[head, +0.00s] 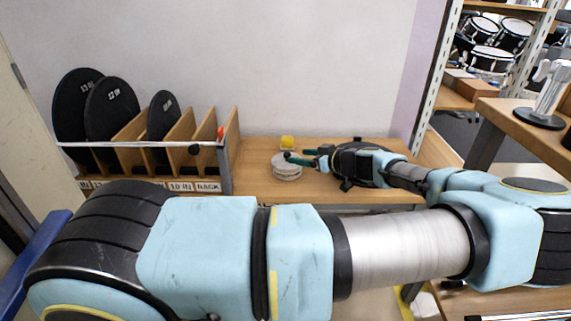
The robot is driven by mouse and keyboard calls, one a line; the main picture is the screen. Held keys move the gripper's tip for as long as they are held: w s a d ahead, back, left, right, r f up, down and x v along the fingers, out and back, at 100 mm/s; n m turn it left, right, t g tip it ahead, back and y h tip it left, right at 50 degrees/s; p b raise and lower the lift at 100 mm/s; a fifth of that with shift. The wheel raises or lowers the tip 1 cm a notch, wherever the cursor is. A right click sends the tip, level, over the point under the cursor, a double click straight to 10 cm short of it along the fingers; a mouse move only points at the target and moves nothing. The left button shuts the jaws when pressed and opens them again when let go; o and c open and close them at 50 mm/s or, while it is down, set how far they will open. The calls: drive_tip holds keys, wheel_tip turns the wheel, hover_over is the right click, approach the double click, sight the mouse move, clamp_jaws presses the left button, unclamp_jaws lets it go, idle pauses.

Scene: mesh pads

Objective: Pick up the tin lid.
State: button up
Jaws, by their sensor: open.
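A pale round tin (287,171) sits on the wooden bench in the head view, just right of the rack. Its flat top appears to be the tin lid (285,160), partly covered by my gripper's fingers. My gripper (301,158) comes in from the right with green-tipped fingers, open, with the tips at or over the tin's upper right part. I cannot tell whether they touch it. Nothing is held.
A wooden rack (231,150) with several black discs is at the left. The bench top (257,181) is clear between rack and tin. Shelves with drums (486,58) stand at the right.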

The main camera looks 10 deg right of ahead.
sight(289, 154)
drive_tip(key=shift+b+x, duration=0.3)
drive_tip(key=shift+x, duration=3.3)
drive_tip(key=shift+d, duration=0.1)
drive_tip(key=shift+c, duration=0.3)
clamp_jaws()
